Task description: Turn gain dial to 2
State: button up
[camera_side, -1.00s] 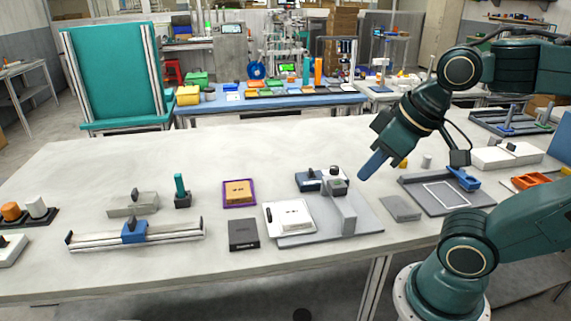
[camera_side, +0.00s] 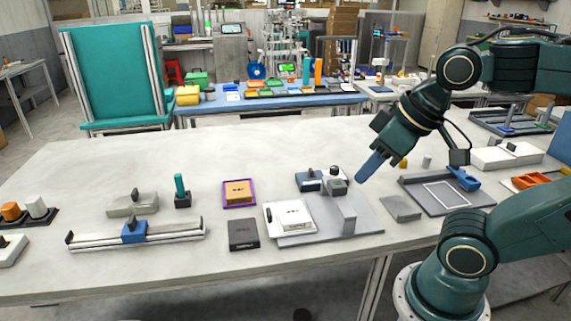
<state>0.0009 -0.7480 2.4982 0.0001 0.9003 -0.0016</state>
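No label reading gain is legible, so I cannot tell for sure which knob is the gain dial. A dark knob on a small grey block (camera_side: 337,188) stands at the back of a grey plate (camera_side: 365,224). Left of it, a blue-grey block (camera_side: 308,184) carries another dark knob (camera_side: 309,172). A third dark knob (camera_side: 138,197) sits on a grey base (camera_side: 125,209) at the left. My gripper (camera_side: 362,176), with blue fingers, points down and left, just right of the grey block's knob. It appears apart from it. Its finger gap is not visible. Dial markings are too small to read.
A grey upright block (camera_side: 346,218) and a white box (camera_side: 290,217) stand on or by the grey plate. A flat grey block (camera_side: 401,208) and a dark tray (camera_side: 420,191) lie to the right. A slider rail (camera_side: 175,235) is at the left. The table's back left is clear.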

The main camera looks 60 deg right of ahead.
jog(key=o, duration=0.6)
jog(key=shift+w+d+r, duration=0.2)
jog(key=shift+w, duration=0.2)
jog(key=shift+c, duration=0.2)
jog(key=w+d+r+g, duration=0.25)
jog(key=w+d, duration=0.35)
jog(key=w, duration=0.4)
jog(key=n+g, duration=0.2)
jog(key=g, duration=0.1)
send_over(334, 167)
notch_tip(334, 167, down, 15)
jog(key=shift+s+r, duration=0.15)
jog(key=shift+r, duration=0.05)
notch_tip(334, 167, down, 14)
jog(key=shift+a+r, duration=0.1)
